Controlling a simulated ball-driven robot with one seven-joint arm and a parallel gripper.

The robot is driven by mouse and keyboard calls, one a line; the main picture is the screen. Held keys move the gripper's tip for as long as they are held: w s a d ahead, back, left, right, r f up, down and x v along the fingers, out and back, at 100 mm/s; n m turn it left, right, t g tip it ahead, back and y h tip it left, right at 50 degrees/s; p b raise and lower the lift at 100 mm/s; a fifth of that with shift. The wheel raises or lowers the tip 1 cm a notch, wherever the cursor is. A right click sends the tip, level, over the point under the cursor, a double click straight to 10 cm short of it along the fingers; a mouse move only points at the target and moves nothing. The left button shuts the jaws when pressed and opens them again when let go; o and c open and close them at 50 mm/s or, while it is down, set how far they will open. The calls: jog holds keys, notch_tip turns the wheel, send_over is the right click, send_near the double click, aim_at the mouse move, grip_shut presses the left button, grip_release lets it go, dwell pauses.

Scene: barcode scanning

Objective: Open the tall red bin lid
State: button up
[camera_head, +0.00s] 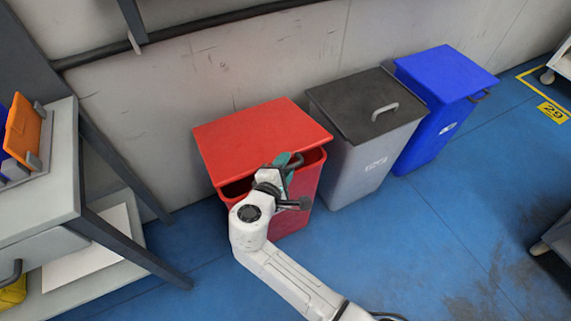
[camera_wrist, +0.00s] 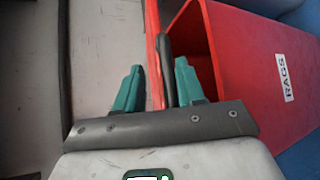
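The red bin (camera_head: 308,190) stands against the wall, left of the other bins. Its red lid (camera_head: 255,135) is partly raised, with a dark gap under its front edge. My gripper (camera_head: 288,165) is at the lid's front right part. In the wrist view, the lid (camera_wrist: 153,50) shows edge-on between the spread teal fingers of my gripper (camera_wrist: 158,72). A dark handle (camera_wrist: 166,60) is also between them, close to the right finger. The bin's red wall (camera_wrist: 240,60) bears a RAGS label. Any finger contact is unclear.
A grey bin with a black lid (camera_head: 365,105) stands close on the right, then a blue bin (camera_head: 440,85). A grey workbench (camera_head: 45,170) with a lower shelf stands at left. The blue floor (camera_head: 430,245) in front is mostly clear.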

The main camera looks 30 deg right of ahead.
jog(key=p+v, duration=0.5)
jog(key=v, duration=0.7)
dwell(0.8)
jog(key=shift+p, duration=0.35)
dwell(0.4)
